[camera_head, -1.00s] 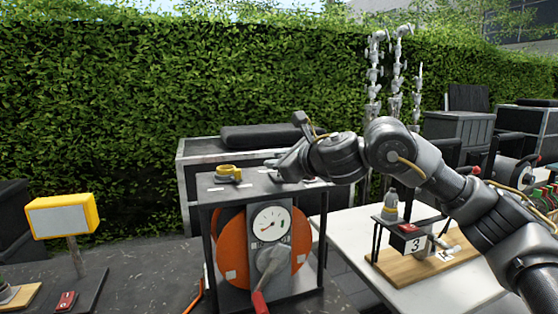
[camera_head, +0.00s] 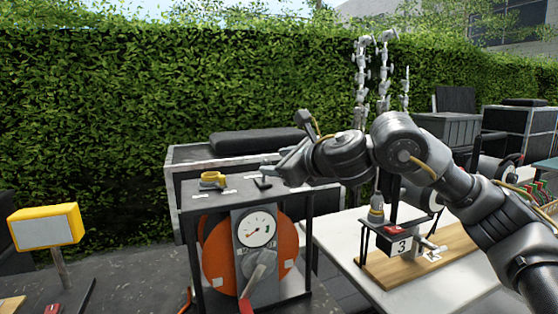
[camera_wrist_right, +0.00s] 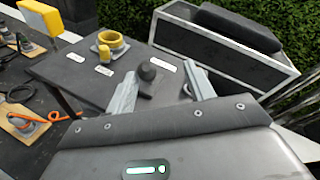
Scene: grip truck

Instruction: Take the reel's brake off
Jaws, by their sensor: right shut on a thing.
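The orange reel (camera_head: 217,252) stands upright in a dark frame, behind a grey panel with a round gauge and a red-handled crank (camera_head: 262,270). The frame's dark top (camera_head: 190,195) carries a small dark lever (camera_head: 262,183) with a rounded knob (camera_wrist_right: 147,72), near white labels. My right gripper (camera_head: 276,172) is at the top's back right, shut on the dark lever; in the right wrist view its fingers (camera_wrist_right: 160,90) stand on either side of it. The lever's lower part is partly hidden. My left gripper is not in view.
A yellow ring clamp (camera_head: 213,179) sits on the frame top, left of the lever. A case with a black cushion (camera_head: 255,143) stands behind. A yellow sign (camera_head: 46,227) is at left. A white table (camera_head: 345,240) with a stand marked 3 (camera_head: 401,246) is at right.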

